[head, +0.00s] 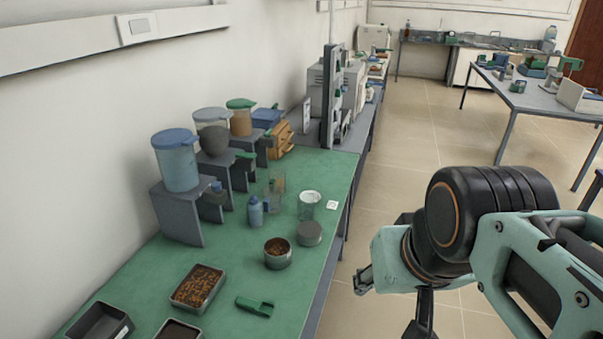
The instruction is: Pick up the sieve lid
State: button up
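A round, flat-topped dark grey piece (309,233), which looks like the sieve lid, sits on the green bench top near its right edge. Just left of it and nearer stands a round metal sieve (277,254) with brown grains inside; the two are close, and I cannot tell if they touch. My gripper (392,300) hangs over the floor right of the bench, clear of the lid. Its dark finger parts show only partly, and the lower one runs out of the frame, so its opening is unclear. I see nothing held in it.
A glass beaker (309,204) and a blue bottle (255,211) stand behind the lid. A tray of brown grains (198,287) and a green tool (255,306) lie nearer. Dispensers on grey stands line the wall. The floor (420,140) to the right is open.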

aim_at(308, 231)
jog(key=i+l+u, duration=0.3)
jog(key=i+l, duration=0.2)
jog(key=i+l+u, duration=0.35)
jog(key=i+l, duration=0.2)
jog(key=l, duration=0.15)
jog(key=i+l, duration=0.15)
